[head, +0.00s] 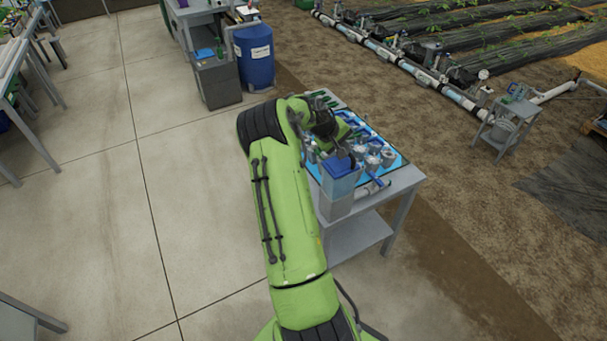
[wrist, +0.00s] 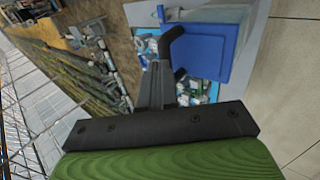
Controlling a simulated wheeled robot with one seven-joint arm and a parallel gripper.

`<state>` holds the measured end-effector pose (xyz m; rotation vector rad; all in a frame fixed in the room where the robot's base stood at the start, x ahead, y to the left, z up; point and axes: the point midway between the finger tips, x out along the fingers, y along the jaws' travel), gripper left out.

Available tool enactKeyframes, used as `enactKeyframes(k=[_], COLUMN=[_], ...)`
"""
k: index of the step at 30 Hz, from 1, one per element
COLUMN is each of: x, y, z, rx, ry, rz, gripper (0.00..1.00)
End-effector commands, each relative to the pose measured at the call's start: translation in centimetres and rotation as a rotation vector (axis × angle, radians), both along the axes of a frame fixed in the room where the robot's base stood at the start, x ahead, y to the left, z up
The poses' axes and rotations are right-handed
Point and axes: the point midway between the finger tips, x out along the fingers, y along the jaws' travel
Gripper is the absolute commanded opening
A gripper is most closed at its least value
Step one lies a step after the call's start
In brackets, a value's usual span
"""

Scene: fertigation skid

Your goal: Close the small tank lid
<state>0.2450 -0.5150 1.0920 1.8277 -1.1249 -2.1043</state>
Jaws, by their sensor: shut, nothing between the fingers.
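I cannot tell the lid's exact angle. My gripper (head: 350,157) is shut and empty, close to the lid's far right side. In the wrist view its fingers (wrist: 158,62) are at the lid's left edge; whether they touch it is unclear.
The grey table (head: 405,183) carries a blue mat with several pipes and fittings right of and beyond the tank. A blue barrel (head: 254,55) and a grey cabinet (head: 217,82) stand farther back. A small grey cart (head: 497,138) stands at right.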

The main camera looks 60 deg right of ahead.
Motion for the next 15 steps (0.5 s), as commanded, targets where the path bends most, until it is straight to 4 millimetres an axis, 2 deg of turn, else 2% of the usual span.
enactKeyframes(k=[4, 15], x=[-0.5, -0.7], y=[-0.8, -1.3], z=[-0.4, -1.2], rx=[0.075, 0.072], ry=[-0.042, -0.039], rz=[-0.006, -0.003], gripper=[0.00, 0.00])
